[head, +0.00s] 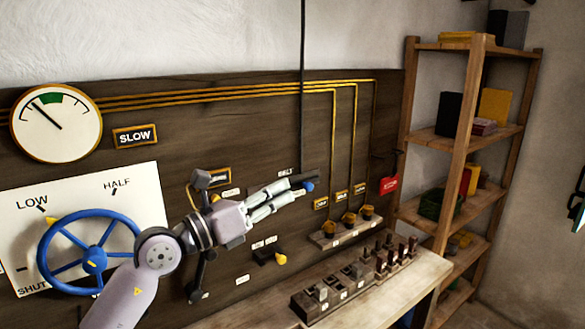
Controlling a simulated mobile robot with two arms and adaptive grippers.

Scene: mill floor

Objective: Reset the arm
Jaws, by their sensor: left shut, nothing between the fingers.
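My left arm comes in from the lower left. Its gripper (308,181) is shut with nothing between the fingers. It is raised in front of the dark wooden panel (240,115), beside a small blue knob or ball that shows at the fingertips. Whether the fingers touch it I cannot tell. A dark lever (201,272) on the panel is partly hidden behind my wrist. My right gripper does not show.
A blue handwheel (94,260) and a round gauge (56,123) are at the left. A wooden bench (405,287) with switch blocks stands below the panel. A wooden shelf (465,145) stands at the right. A red tag (389,185) hangs by it.

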